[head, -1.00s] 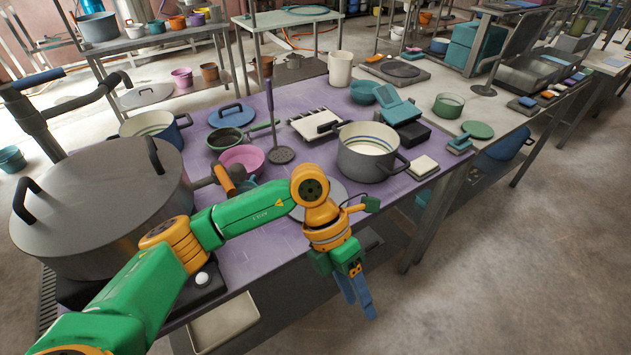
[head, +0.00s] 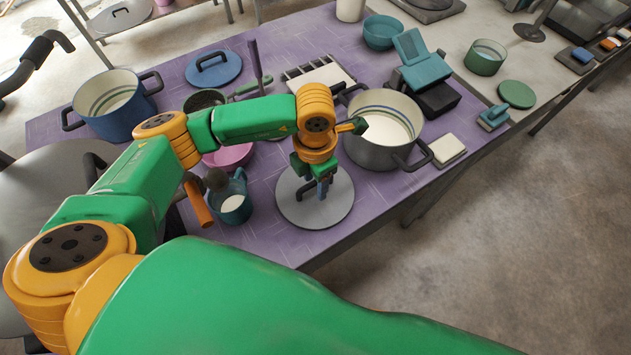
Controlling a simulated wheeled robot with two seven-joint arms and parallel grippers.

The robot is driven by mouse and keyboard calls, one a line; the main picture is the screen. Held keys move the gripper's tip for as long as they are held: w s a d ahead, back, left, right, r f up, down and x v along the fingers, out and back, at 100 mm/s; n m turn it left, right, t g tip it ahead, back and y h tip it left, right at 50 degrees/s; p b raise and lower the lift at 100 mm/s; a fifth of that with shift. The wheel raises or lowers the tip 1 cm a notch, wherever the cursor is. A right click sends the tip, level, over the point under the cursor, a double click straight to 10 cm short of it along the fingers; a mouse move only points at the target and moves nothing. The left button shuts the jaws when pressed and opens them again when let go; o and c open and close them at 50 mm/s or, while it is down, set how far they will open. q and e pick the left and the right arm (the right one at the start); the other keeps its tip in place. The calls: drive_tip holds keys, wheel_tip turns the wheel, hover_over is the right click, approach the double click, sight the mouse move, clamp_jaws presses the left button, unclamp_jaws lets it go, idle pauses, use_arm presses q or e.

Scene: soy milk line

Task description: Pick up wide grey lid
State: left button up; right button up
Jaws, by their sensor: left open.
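A wide, round grey lid (head: 332,207) lies flat on the purple table near its front edge, in front of the grey pot. Its dark handle (head: 303,190) shows in part beside my fingers. My right gripper is not in view.
A grey pot (head: 372,157) with white contents stands close behind the lid on the right. A teal mug (head: 232,207) and pink bowl (head: 228,156) stand to its left. A blue pot (head: 116,120) and blue lid (head: 214,75) are farther back.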

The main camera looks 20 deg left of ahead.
sight(315, 188)
use_arm(q)
wheel_tip(315, 188, down, 2)
drive_tip(key=shift+w+a, duration=0.15)
drive_tip(key=shift+w+a+f, duration=0.1)
drive_tip(key=shift+w+f, duration=0.1)
drive_tip(key=shift+w, duration=0.2)
drive_tip(key=shift+s+r, duration=0.15)
drive_tip(key=shift+s, duration=0.1)
clamp_jaws()
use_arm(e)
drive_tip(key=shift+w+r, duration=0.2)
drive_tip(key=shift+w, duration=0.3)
use_arm(q)
drive_tip(key=shift+w, duration=0.15)
